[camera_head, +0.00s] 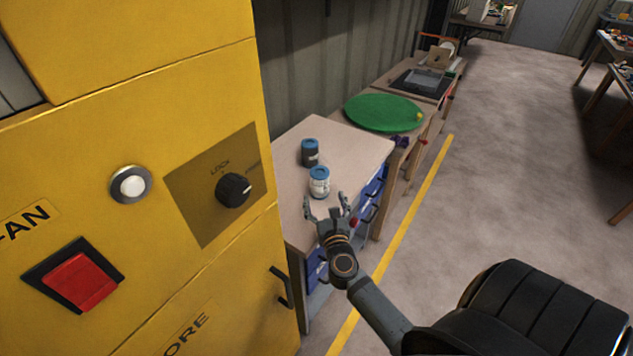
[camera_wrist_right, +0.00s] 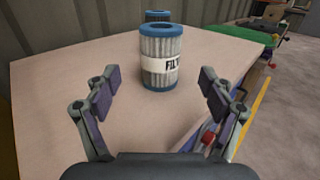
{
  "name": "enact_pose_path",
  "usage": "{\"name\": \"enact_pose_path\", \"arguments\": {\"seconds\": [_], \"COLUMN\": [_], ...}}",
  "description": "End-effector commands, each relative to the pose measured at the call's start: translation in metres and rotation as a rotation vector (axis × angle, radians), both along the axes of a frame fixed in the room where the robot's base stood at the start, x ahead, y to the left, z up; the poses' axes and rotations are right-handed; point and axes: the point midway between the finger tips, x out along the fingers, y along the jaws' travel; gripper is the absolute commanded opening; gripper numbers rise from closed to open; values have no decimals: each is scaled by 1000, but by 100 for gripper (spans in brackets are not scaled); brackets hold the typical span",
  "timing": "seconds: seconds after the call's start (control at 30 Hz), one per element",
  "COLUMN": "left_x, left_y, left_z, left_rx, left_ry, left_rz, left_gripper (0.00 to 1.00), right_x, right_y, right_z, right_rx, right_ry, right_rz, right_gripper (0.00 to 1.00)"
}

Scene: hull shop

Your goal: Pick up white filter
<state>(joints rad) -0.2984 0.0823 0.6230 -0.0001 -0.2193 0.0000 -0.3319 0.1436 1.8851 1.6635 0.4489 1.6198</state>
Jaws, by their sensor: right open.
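The white filter (camera_head: 319,182) is a pleated cylinder with blue end caps and a white label. It stands upright on the wooden tabletop (camera_head: 345,150). In the right wrist view the white filter (camera_wrist_right: 160,58) stands beyond and between my open fingers, not touched by them. My right gripper (camera_head: 328,205) is open and empty, just in front of the filter at the near edge of the tabletop; its fingers also show in the right wrist view (camera_wrist_right: 158,92). My left gripper is not in view.
A dark filter (camera_head: 310,153) with a blue cap stands behind the white one. A yellow cabinet (camera_head: 130,120) with a knob and red switch fills the left. A green round board (camera_head: 383,112) lies farther back.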

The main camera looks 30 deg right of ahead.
Motion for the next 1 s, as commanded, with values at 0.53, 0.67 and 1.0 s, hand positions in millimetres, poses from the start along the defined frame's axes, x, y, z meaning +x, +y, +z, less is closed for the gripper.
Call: {"name": "enact_pose_path", "arguments": {"seconds": [0.53,0.67,1.0], "left_x": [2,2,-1], "left_y": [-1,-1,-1], "left_z": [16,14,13], "left_rx": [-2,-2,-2], "left_ry": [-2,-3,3], "left_rz": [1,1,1], "left_gripper": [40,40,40], "right_x": [56,71,73], "right_y": [-27,-33,-34], "right_z": [13,9,8], "right_rx": [-3,-2,-1], "right_ry": [-2,0,0], "right_rz": [0,0,0], "right_gripper": [82,82,71]}}
